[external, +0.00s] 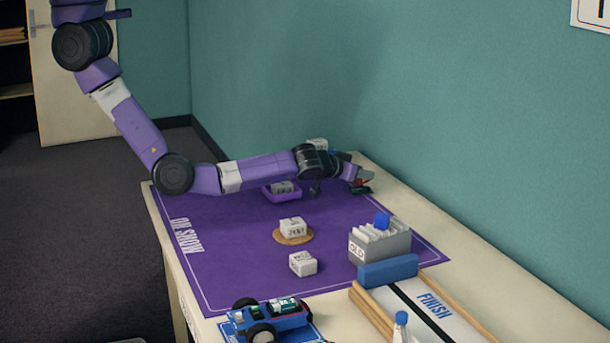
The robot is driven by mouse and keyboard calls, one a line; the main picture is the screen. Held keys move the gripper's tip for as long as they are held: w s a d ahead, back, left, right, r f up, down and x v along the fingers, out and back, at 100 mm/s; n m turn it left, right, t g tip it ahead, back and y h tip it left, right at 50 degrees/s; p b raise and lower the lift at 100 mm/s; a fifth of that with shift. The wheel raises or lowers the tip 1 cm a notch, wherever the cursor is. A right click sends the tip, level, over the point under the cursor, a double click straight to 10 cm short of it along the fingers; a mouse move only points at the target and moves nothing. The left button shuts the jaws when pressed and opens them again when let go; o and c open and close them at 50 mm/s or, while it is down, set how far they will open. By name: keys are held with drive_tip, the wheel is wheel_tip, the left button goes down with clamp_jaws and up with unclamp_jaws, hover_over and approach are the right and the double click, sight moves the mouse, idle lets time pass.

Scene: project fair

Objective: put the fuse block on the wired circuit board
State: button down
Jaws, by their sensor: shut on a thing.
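My gripper (361,185) is at the back right of the purple mat, low over the table. It is shut on a small red thing (360,181), mostly hidden between the dark fingers. I cannot make out whether this is the fuse block. I cannot clearly pick out the wired circuit board. Small white lettered blocks stand about: one on a round cork coaster (293,227), one on the bare mat (303,263), one in a purple tray (283,187), and one behind my arm (317,144). Their lettering is too small to read surely.
A grey box (379,246) of upright white cards has a blue piece (382,220) on top. A blue toy car (268,318) is at the front. A track marked FINISH (432,306) with a blue bar lies front right. The mat's left side (215,232) is clear.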

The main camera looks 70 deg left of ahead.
drive_tip(key=shift+f+b, duration=0.6)
drive_tip(key=shift+b, duration=0.3)
drive_tip(key=c, duration=1.1)
unclamp_jaws()
drive_tip(key=shift+r, duration=0.1)
drive_tip(key=shift+r+p, duration=0.85)
drive_tip(key=shift+p, duration=0.4)
drive_tip(key=v, duration=1.1)
drive_tip(key=shift+s+d+f, duration=0.15)
drive_tip(key=shift+s+d, duration=0.1)
drive_tip(key=shift+s, duration=0.2)
